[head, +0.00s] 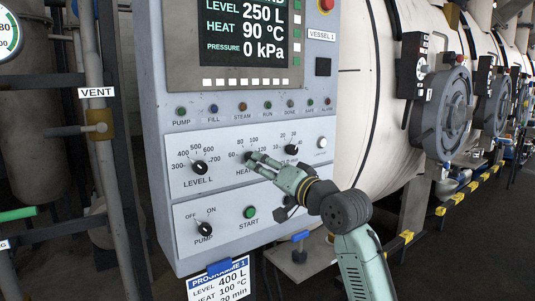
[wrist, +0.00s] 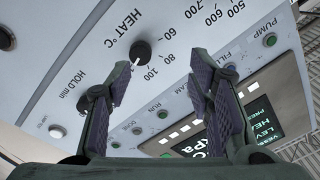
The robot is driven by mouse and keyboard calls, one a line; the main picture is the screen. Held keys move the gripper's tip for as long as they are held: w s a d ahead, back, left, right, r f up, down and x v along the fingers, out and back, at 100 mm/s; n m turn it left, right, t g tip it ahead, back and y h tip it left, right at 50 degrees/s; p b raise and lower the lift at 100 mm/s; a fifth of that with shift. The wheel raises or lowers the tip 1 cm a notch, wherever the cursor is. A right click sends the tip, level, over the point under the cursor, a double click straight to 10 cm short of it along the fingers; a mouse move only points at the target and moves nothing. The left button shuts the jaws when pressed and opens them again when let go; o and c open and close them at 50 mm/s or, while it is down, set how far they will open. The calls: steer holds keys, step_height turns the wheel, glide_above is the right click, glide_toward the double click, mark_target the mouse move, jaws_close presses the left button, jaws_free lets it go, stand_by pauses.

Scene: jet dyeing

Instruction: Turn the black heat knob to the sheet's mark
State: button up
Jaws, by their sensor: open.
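The black heat knob (head: 248,156) is on the sloped panel, partly hidden behind my gripper in the head view. In the wrist view the heat knob (wrist: 140,52) shows just beyond the left finger's tip, left of the gap's middle. My gripper (head: 256,162) is open, its fingertips close to the knob; in the wrist view the gripper (wrist: 161,70) has nothing between its pads. Contact with the knob cannot be told. The sheet (head: 219,283) below reads heat 100 °C. The display (head: 243,30) reads heat 90 °C.
The level knob (head: 199,168) is to the left and the hold knob (head: 291,149) to the right. The pump knob (head: 205,229) and green start button (head: 250,212) are below. A blue-handled valve (head: 300,237) stands near my arm.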

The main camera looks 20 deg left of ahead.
mark_target(253, 160)
steer(key=shift+m+h, duration=0.3)
steer(key=shift+m, duration=0.1)
steer(key=w+a+p, duration=0.1)
steer(key=w+a, duration=0.1)
steer(key=w+a+p, duration=0.1)
steer(key=w+a, duration=0.1)
steer(key=w, duration=0.1)
steer(key=w+a+p, duration=0.1)
steer(key=w+a, duration=0.1)
steer(key=w, duration=0.1)
steer(key=shift+f, duration=0.3)
steer(key=shift+d, duration=0.1)
steer(key=shift+c, duration=0.5)
jaws_close()
